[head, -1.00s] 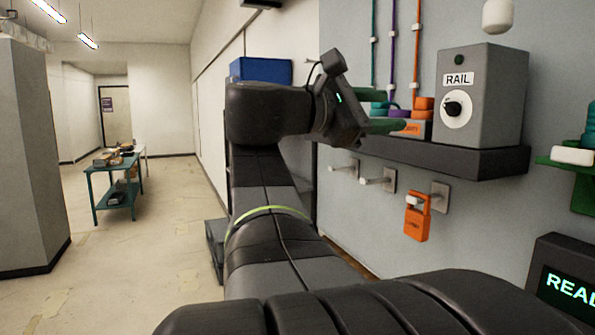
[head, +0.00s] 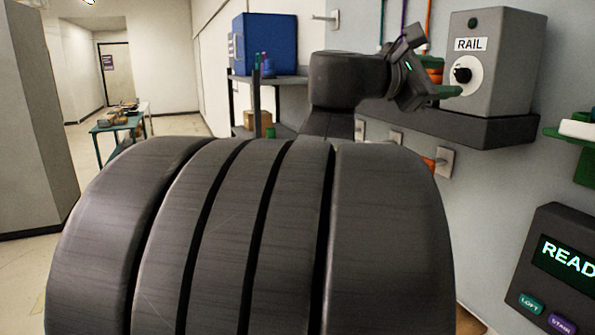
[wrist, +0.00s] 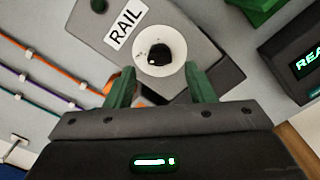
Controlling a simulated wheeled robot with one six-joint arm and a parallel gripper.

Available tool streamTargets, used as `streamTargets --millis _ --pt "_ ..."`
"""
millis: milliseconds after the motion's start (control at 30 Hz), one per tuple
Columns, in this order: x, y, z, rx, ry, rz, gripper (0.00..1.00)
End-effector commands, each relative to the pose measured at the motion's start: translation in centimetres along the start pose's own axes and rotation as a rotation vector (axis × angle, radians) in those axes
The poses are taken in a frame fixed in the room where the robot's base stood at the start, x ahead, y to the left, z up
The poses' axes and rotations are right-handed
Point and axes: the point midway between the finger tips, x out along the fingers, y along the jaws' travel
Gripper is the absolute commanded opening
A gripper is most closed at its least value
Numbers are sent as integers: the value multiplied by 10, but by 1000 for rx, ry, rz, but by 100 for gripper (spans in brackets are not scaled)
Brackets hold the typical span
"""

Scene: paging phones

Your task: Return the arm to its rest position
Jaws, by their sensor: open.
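My gripper (head: 447,92) is in front of the grey RAIL box (head: 505,60) in the head view. Its green fingers are apart and empty. In the wrist view, the fingers of my gripper (wrist: 160,76) stand on either side of the lower part of the white dial plate, with a black knob (wrist: 160,53) on it just beyond the fingertips. No contact with the knob shows. My own bulky dark arm link fills the lower middle of the head view and hides much behind it.
The RAIL box stands on a dark wall shelf (head: 480,132). A READ display panel (head: 560,265) is at lower right. A blue bin (head: 265,45) stands on a rack at the back. Open floor and a teal table (head: 118,128) lie at left.

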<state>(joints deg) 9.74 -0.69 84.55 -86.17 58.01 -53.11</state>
Motion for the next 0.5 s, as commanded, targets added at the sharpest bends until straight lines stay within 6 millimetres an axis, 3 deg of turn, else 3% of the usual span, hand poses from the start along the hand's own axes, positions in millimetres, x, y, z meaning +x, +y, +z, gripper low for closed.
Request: streamTargets --millis 200,500 --pt "20 0 1 0 -1 -1 49" --pt "26 0 0 1 1 1 49"
